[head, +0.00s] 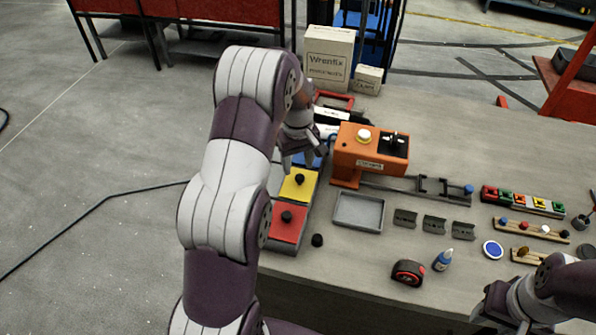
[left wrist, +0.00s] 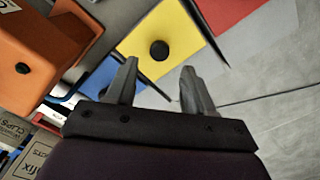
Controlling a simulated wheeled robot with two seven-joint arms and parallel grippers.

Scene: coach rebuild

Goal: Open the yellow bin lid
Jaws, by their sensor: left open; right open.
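The yellow bin lid (head: 298,184) with a black knob lies flat and closed, between a red lid (head: 288,221) in front and a blue lid (head: 310,160) behind. My left gripper (head: 299,164) is above the row, near the back edge of the yellow lid. In the left wrist view the yellow lid (left wrist: 161,45) and its black knob (left wrist: 159,50) show beyond the fingertips (left wrist: 160,68), which are open, empty and apart from the knob. My right gripper (head: 490,308) is at the lower right, away from the bins; its fingers are partly hidden.
An orange machine (head: 371,150) stands close to the right of the bins. A grey tray (head: 359,211), a small black knob (head: 317,240) and a tape measure (head: 408,272) lie nearer the front. Boxes (head: 328,62) stand behind. Open floor lies to the left.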

